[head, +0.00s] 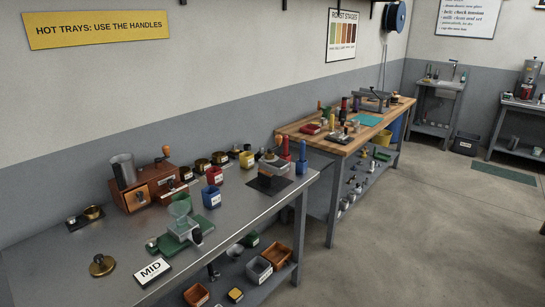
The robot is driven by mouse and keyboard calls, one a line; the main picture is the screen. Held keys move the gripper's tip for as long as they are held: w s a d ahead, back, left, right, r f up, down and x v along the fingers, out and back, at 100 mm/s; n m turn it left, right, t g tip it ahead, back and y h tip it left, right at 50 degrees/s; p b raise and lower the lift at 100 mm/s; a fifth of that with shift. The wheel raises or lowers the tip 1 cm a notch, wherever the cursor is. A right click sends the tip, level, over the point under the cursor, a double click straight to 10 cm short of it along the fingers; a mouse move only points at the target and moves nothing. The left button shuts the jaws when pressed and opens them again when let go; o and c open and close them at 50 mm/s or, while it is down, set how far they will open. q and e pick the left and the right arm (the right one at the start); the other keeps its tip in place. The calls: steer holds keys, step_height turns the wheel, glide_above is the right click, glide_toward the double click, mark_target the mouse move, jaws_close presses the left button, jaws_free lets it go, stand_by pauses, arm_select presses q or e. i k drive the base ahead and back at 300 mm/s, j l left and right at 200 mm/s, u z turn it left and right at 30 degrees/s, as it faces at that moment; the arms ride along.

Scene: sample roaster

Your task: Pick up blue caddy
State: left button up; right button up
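A small open-topped blue caddy (211,196) with a pale label stands upright on the grey metal bench (130,250), near the middle of its top. Neither of my grippers is in view, and nothing is seen holding the blue caddy.
A wooden grinder box (140,190) stands at the bench's left. A yellow caddy (247,158) and a dark mat (270,184) lie farther right. Several bins sit on the lower shelf. A wooden-topped bench (330,138) stands beyond. The floor (400,230) at right is clear.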

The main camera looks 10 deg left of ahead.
mark_target(211, 198)
steer(key=u, duration=1.3)
steer(key=i+l, duration=0.15)
steer(key=l, duration=0.15)
steer(key=i+l, duration=0.15)
steer(key=l, duration=0.2)
steer(key=i+l, duration=0.15)
steer(key=l, duration=0.15)
